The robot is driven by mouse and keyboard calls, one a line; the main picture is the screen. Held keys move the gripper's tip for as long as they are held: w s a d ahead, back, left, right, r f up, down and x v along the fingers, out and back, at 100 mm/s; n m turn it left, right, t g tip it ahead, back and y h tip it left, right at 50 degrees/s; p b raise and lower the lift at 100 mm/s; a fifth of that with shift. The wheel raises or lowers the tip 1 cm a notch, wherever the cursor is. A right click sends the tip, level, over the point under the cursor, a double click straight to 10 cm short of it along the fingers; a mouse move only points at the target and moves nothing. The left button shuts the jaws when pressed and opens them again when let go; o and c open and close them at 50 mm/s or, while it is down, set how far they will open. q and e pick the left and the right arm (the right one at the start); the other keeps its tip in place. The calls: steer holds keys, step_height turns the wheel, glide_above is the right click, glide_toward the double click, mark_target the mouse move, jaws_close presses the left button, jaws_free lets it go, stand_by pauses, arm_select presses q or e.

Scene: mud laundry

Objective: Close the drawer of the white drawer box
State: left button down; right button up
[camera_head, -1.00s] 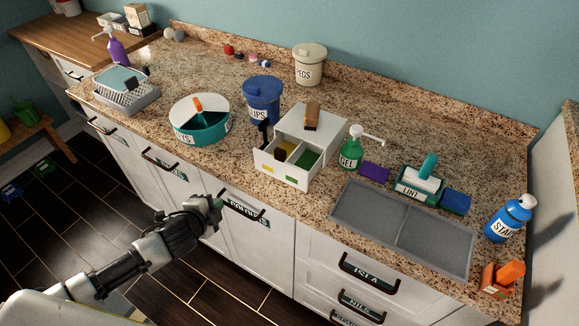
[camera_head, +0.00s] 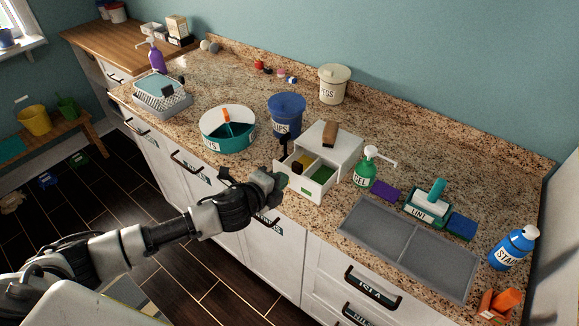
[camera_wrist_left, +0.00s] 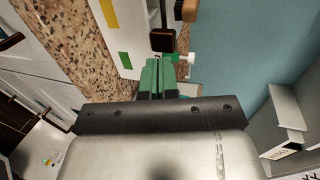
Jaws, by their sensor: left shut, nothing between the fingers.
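The white drawer box (camera_head: 337,142) stands on the granite counter with its drawer (camera_head: 307,186) pulled out toward the front. Yellow and green items lie in the drawer's compartments. A brown block (camera_head: 330,134) sits on top of the box. My left gripper (camera_head: 281,180) is shut and empty, close to the left part of the drawer front; I cannot tell whether it touches. My right gripper is not in view.
A teal round tub (camera_head: 228,137) and a blue bucket (camera_head: 286,110) stand left of the box. A green gel pump bottle (camera_head: 365,168) and a purple sponge (camera_head: 387,191) are close on its right. A grey mat (camera_head: 408,246) lies at the front right.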

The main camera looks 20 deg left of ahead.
mark_target(295, 167)
arm_select(q)
steer(key=shift+w+d+p, duration=0.25)
steer(key=shift+w, duration=0.4)
steer(key=shift+w+d+p, duration=0.2)
steer(key=shift+w+p, duration=0.05)
steer(key=shift+w, duration=0.35)
steer(key=shift+w+d, duration=0.25)
steer(key=shift+w, duration=0.4)
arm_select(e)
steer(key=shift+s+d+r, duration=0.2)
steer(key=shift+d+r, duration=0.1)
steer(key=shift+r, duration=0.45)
arm_select(q)
steer(key=shift+f, duration=0.1)
steer(key=w+d, duration=0.1)
steer(key=w, duration=0.2)
steer(key=w+d+b, duration=0.1)
steer(key=w, duration=0.1)
steer(key=w+d, duration=0.1)
steer(key=w, duration=0.2)
steer(key=shift+w+f, duration=0.1)
steer(key=shift+w, duration=0.25)
steer(key=shift+w+r, duration=0.1)
steer(key=shift+r, duration=0.25)
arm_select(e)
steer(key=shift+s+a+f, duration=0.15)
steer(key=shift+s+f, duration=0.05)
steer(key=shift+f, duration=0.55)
